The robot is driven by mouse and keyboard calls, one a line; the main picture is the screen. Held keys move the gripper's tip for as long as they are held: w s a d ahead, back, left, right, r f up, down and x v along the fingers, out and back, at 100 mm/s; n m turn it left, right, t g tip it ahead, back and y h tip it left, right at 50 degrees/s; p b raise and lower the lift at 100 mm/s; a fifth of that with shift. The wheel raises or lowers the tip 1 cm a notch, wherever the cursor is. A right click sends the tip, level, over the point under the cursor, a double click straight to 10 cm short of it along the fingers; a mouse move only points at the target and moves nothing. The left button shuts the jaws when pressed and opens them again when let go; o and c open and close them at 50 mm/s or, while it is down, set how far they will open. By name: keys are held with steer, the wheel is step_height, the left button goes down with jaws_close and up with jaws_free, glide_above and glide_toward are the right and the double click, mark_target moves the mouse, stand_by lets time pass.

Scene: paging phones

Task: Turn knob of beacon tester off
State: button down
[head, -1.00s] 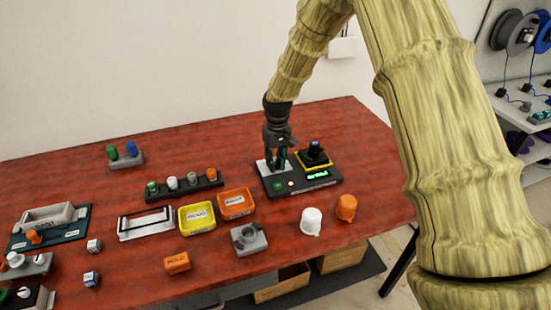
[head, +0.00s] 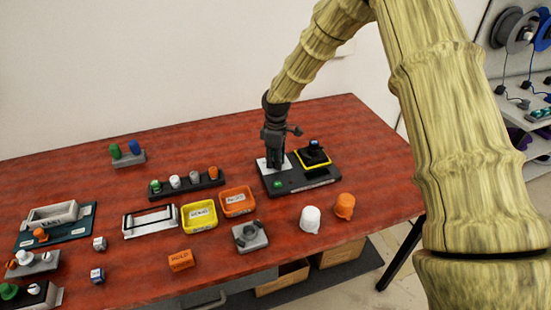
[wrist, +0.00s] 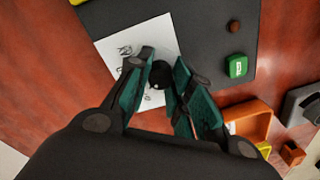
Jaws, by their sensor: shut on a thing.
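The beacon tester (head: 290,185) is a dark flat unit on the red table. It has a white plate (wrist: 120,45) on its left part, a green button (wrist: 236,66), a small dark brown lamp (wrist: 234,26) and a yellow-edged pad with a blue-topped dark piece (head: 313,152). Its display strip (head: 314,182) is dark. My gripper (head: 273,165) points down over the white plate. In the wrist view its green-padded fingers are shut on the round black knob (wrist: 160,74), which has a small white mark. In the head view the gripper hides the knob.
A white cap (head: 310,219) and an orange cap (head: 344,206) stand right of front. Yellow (head: 199,226) and orange (head: 237,211) trays, a grey socket block (head: 250,237) and a rack of knobs (head: 188,186) lie to the left. Bare table lies behind the tester.

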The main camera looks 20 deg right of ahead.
steer(key=shift+d+n, duration=0.1)
steer(key=shift+n, duration=0.6)
steer(key=c, duration=1.2)
jaws_free()
steer(key=shift+c, duration=0.2)
steer(key=shift+r, duration=0.2)
step_height(320, 180, up, 12)
steer(key=shift+w+f, duration=0.15)
steer(key=shift+f, duration=0.05)
steer(key=shift+d, duration=0.15)
